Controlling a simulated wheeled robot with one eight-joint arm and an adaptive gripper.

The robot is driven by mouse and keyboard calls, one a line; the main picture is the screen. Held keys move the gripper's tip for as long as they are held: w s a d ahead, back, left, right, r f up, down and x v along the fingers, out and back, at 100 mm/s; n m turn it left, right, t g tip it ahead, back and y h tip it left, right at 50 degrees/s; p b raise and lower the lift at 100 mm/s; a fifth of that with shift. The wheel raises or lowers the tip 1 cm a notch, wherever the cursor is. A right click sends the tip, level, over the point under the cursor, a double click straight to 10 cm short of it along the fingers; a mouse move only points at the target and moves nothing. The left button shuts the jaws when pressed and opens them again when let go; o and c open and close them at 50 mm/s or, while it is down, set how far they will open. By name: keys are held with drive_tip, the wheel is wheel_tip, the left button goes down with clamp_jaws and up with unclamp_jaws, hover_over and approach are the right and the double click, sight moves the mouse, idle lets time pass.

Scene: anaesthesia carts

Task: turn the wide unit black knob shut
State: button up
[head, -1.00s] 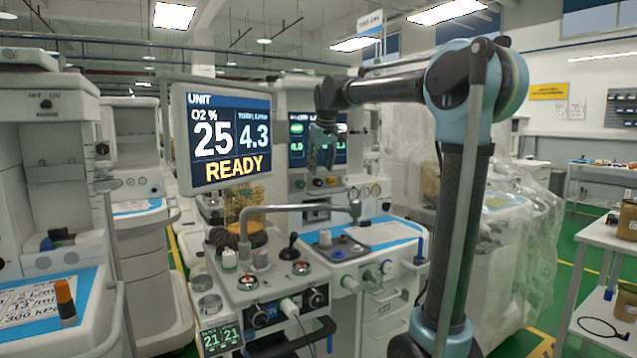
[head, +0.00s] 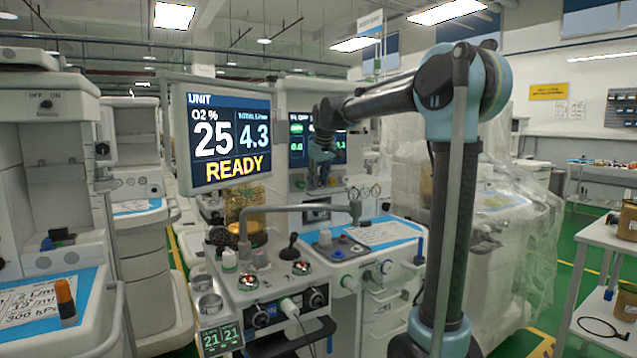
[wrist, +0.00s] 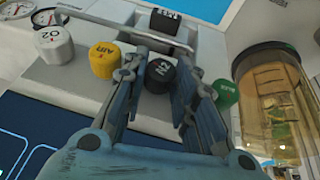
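The black knob (wrist: 158,76), with white lettering on its face, is in the middle of the wrist view, in a row of coloured knobs. My gripper (wrist: 158,78) is open, with one blue finger on each side of this knob; a small gap shows at the left finger, and I cannot tell if the right finger touches. In the head view my gripper (head: 321,172) hangs in front of the wide unit (head: 295,100), just below and across its screen. The black knob is hidden behind the gripper there.
A yellow AIR knob (wrist: 105,60) is close beside the left finger, with a white O2 knob (wrist: 54,45) farther left. A green knob (wrist: 225,93) is close to the right finger. An amber-filled clear canister (wrist: 280,95) stands at right. A metal bar (wrist: 125,27) crosses above the knobs.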

drive_tip(key=shift+w+d, duration=0.1)
drive_tip(key=shift+d, duration=0.05)
drive_tip(key=shift+c, duration=0.2)
drive_tip(key=shift+w+d+m+g+y, duration=0.15)
drive_tip(key=shift+g+y, duration=0.25)
drive_tip(key=shift+y, duration=0.2)
drive_tip(key=shift+d+m+g+y, duration=0.15)
drive_tip(key=shift+g+y, duration=0.25)
drive_tip(key=shift+y, duration=0.2)
drive_tip(key=shift+w+m+g+y, duration=0.1)
drive_tip(key=shift+m+g+y, duration=0.2)
drive_tip(key=shift+g+y, duration=0.65)
drive_tip(key=shift+f+y, duration=0.1)
drive_tip(key=shift+y, duration=0.25)
drive_tip(key=o, duration=1.1)
drive_tip(key=shift+c, duration=0.2)
drive_tip(key=shift+v, duration=4)
